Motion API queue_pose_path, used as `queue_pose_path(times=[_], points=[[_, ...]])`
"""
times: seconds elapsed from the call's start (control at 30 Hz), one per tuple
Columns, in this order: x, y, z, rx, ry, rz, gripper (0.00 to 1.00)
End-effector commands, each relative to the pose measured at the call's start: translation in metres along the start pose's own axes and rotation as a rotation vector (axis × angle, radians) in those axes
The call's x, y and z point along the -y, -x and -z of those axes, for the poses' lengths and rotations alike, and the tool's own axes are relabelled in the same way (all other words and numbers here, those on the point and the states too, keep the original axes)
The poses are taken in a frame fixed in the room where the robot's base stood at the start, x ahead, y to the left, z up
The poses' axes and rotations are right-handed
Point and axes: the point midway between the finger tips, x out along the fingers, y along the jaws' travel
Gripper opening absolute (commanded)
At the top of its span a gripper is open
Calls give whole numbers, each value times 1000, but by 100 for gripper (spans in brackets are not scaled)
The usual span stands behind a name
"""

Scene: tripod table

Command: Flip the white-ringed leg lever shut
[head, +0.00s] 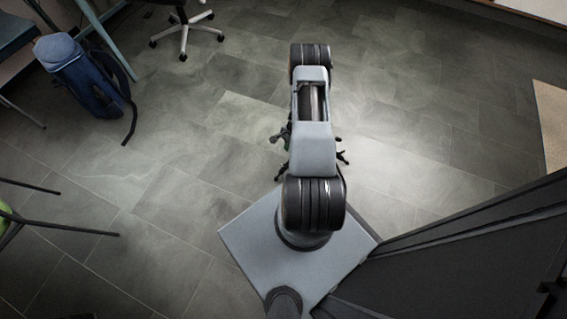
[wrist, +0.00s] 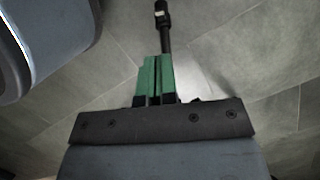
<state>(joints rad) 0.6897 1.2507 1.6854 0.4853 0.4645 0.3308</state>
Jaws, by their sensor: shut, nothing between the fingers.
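In the wrist view, my gripper (wrist: 158,60) has green fingers that lie side by side, shut with nothing between them. A black tripod leg (wrist: 164,32) runs from the top of the picture down behind the fingertips. A small pale mark shows near its upper end; I cannot tell whether it is the white ring. The lever is not clear, and I cannot tell whether the fingertips touch the leg. In the head view, black tripod parts (head: 342,157) show on both sides of my arm. My arm hides most of the tripod and nearly all of my gripper there.
The tiled floor (head: 180,180) around the tripod is mostly clear. A blue backpack (head: 85,80) is at the upper left, near a wheeled chair base (head: 185,30). Thin dark chair legs (head: 60,228) are at the left edge. A tan panel (head: 552,120) is at the right edge.

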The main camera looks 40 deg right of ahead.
Motion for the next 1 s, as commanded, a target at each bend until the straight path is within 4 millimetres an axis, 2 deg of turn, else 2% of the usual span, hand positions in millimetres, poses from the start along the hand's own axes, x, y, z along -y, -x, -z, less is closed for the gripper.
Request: queue_pose_path(times=[0.37, 0.47, 0.8, 1.0], points=[[0, -3, 0, 1, 0, -1, 0], [0, -12, 0, 2, 1, -2, 0], [0, -67, 0, 2, 1, -2, 0], [0, -89, 0, 1, 1, -2, 0]])
